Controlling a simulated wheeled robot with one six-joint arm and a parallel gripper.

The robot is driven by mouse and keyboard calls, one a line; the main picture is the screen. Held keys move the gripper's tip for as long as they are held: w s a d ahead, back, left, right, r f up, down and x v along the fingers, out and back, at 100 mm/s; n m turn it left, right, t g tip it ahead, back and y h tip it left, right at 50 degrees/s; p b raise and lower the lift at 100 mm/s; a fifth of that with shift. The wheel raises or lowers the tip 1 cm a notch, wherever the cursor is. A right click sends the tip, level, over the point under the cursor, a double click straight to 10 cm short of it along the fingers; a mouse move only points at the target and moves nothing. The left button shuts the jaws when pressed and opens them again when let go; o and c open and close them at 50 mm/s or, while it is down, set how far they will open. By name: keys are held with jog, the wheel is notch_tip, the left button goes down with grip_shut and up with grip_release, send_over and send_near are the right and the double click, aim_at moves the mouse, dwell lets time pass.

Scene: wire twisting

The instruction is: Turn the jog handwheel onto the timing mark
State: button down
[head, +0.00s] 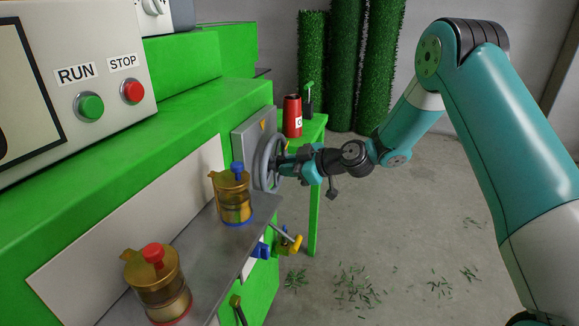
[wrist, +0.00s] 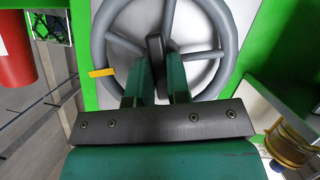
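The grey spoked handwheel (head: 264,160) is mounted on a grey plate on the machine's right side; it fills the top of the wrist view (wrist: 228,50). A dark handle (wrist: 156,48) shows in front of its spokes. My gripper (wrist: 158,78) is at the wheel, with one green finger on each side of the handle and no clear gap between. In the head view my gripper (head: 285,166) hides part of the wheel. A yellow pointer (wrist: 101,73) lies across the rim's left side, probably the timing mark. A matching mark on the wheel is not visible.
Green RUN (head: 90,106) and red STOP (head: 133,91) buttons are on the panel. Two amber oilers (head: 233,197) (head: 158,286) stand on the metal ledge. A red container (head: 292,115) stands on a green table behind the wheel. The floor at right is open, with green clippings.

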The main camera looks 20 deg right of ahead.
jog(key=shift+f+b, duration=0.25)
jog(key=shift+b, duration=0.75)
jog(key=n+t+b, duration=0.2)
jog(key=n+b, duration=0.1)
jog(key=b, duration=0.8)
jog(key=n+t+b, duration=0.1)
jog(key=n+b, duration=0.3)
jog(key=b, duration=0.8)
jog(key=n+t+b, duration=0.2)
jog(key=n+b, duration=0.1)
jog(key=b, duration=0.8)
jog(key=shift+s+a+f+n+t+b, duration=0.1)
jog(key=shift+s+f+n+t+b, duration=0.05)
jog(key=shift+n+t+b, duration=0.2)
jog(key=c, duration=1.1)
grip_release()
jog(key=shift+h, duration=0.4)
jog(key=shift+r, duration=0.2)
